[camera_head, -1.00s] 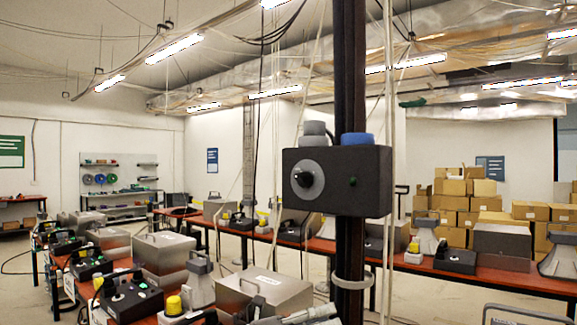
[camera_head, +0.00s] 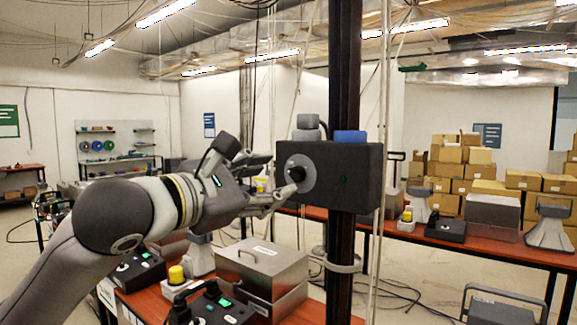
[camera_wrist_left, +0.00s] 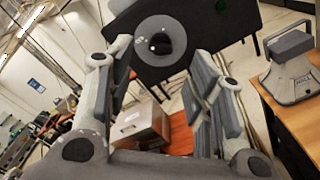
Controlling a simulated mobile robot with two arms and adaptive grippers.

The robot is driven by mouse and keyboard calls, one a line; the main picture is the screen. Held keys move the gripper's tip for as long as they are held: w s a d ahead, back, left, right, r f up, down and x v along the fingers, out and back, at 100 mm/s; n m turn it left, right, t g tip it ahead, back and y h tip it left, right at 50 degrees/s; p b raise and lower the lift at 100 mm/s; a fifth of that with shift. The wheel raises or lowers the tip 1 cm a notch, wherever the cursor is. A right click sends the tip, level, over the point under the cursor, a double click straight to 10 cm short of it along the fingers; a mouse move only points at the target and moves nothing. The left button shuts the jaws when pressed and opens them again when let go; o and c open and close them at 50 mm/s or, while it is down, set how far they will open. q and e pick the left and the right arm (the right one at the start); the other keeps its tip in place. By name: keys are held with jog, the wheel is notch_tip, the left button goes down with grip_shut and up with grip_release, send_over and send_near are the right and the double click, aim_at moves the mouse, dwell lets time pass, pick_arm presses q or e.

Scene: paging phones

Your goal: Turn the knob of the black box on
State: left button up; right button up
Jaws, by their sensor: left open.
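The black box (camera_head: 348,178) is fixed to a dark vertical post in the middle of the head view. Its round grey dial plate with a black knob (camera_head: 297,173) is on its left part, and a small dark green spot is to the right. In the left wrist view the knob (camera_wrist_left: 160,44) is at the top, ahead of the fingers. My left gripper (camera_head: 290,193) is just left of the knob, its fingertips close to the dial. In the left wrist view the gripper (camera_wrist_left: 170,65) is open with nothing between its fingers. Whether it touches the knob I cannot tell. My right gripper is not in view.
The dark post (camera_head: 343,80) and hanging cables stand by the box. Below is a red table (camera_head: 150,302) with metal cases (camera_head: 262,265) and black control boxes. Another red table (camera_head: 500,250) runs behind at right, before stacked cardboard boxes (camera_head: 455,170).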

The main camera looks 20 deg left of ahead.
aim_at(292, 175)
pick_arm(q)
jog(key=p+x, duration=0.2)
jog(key=x, duration=0.2)
jog(key=shift+w+d+r, duration=0.15)
jog(key=shift+w+d, duration=0.05)
jog(key=shift+w, duration=0.05)
jog(key=shift+w+d+f, duration=0.2)
jog(key=shift+w, duration=0.6)
jog(key=shift+c, duration=0.2)
jog(key=c, duration=1)
